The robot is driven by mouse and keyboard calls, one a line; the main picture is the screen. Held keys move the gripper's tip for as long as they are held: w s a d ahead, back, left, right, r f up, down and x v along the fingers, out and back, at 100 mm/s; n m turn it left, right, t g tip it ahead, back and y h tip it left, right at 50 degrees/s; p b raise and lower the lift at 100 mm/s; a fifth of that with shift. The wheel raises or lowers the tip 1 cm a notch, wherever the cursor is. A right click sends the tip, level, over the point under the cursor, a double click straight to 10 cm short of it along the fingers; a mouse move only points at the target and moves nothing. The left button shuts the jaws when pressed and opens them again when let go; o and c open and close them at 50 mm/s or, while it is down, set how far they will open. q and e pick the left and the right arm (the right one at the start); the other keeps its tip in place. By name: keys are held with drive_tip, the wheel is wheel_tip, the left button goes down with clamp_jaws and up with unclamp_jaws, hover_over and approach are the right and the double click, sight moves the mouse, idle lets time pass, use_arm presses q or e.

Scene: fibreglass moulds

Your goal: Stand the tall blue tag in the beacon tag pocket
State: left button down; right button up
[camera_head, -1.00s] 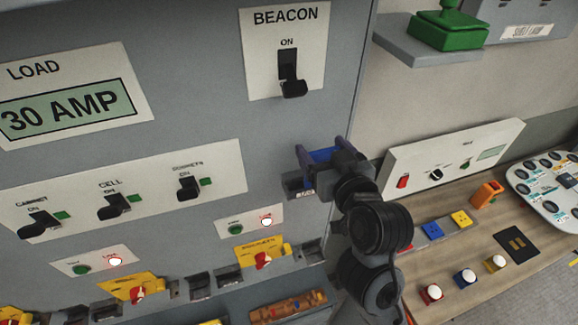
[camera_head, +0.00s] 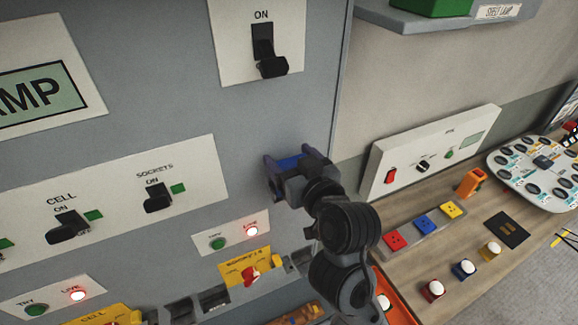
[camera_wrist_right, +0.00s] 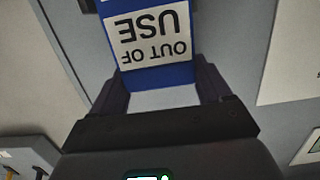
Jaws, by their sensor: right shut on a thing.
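The tall blue tag (camera_wrist_right: 175,73) is held in my right gripper (camera_wrist_right: 162,88). Its white label reads "OUT OF USE", upside down in the right wrist view. In the head view my right gripper (camera_head: 286,163) is in front of the grey cabinet, below the beacon switch (camera_head: 267,55), and a little of the tag's blue (camera_head: 288,161) shows between its fingers. The beacon tag pocket is largely hidden behind the gripper, so I cannot tell whether the tag touches it. My left gripper is not in view.
A panel with a green and a lit red lamp (camera_head: 232,237) sits below left of the gripper. The sockets switch (camera_head: 158,198) is further left. To the right, a wooden bench (camera_head: 450,235) carries buttons and a sloped white control box (camera_head: 430,155).

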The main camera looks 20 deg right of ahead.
drive_tip(key=shift+r, duration=0.1)
drive_tip(key=o, duration=1)
drive_tip(key=shift+f, duration=0.2)
drive_tip(key=shift+c, duration=0.2)
drive_tip(key=shift+r, duration=0.1)
